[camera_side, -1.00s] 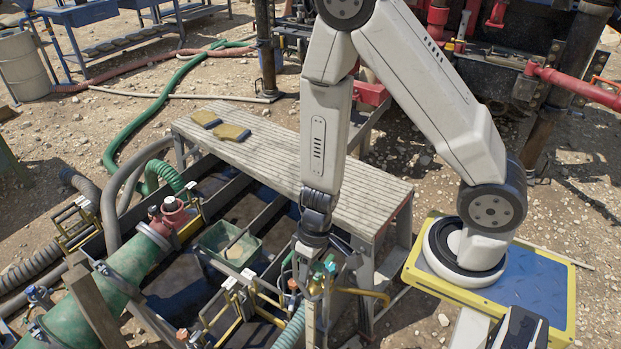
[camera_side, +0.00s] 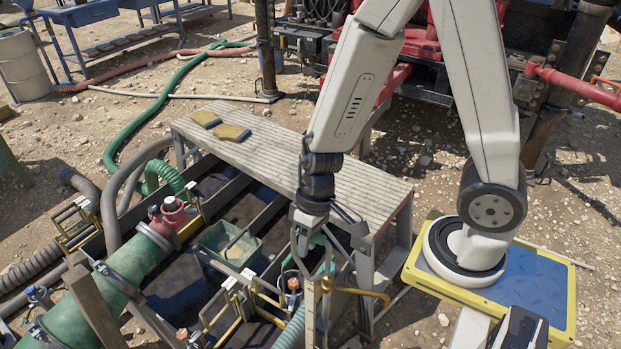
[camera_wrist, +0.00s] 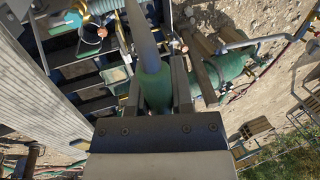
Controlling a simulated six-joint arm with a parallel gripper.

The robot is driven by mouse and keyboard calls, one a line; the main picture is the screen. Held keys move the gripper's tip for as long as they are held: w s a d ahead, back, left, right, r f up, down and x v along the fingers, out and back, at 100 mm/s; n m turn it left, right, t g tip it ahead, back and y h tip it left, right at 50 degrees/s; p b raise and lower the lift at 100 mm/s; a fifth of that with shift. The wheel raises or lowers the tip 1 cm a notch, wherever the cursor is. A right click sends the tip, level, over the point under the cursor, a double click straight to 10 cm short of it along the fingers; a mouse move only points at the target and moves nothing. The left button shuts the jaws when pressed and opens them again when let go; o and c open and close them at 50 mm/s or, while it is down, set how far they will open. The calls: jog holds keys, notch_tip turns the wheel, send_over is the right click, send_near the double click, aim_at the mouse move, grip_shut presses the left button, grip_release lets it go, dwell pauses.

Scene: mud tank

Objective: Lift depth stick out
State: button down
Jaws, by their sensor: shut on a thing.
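My gripper (camera_wrist: 157,88) is shut on the green grip (camera_wrist: 156,92) of the depth stick in the wrist view. The stick's grey-blue rod (camera_wrist: 143,35) runs from the grip to the top edge of that view. In the side view my gripper (camera_side: 318,236) hangs over the near right end of the mud tank, beside the plank walkway. A bit of green shows at its jaws there.
The plank walkway (camera_side: 290,165) lies close behind my gripper, with two yellow-brown pads (camera_side: 232,132) on it. A green box (camera_side: 229,243), yellow brackets, a yellow bent pipe (camera_side: 365,292) and a wooden post crowd the tank. A large green pipe (camera_side: 90,300) is at the left.

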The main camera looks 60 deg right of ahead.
jog(key=shift+r, duration=4.55)
jog(key=shift+w, duration=0.1)
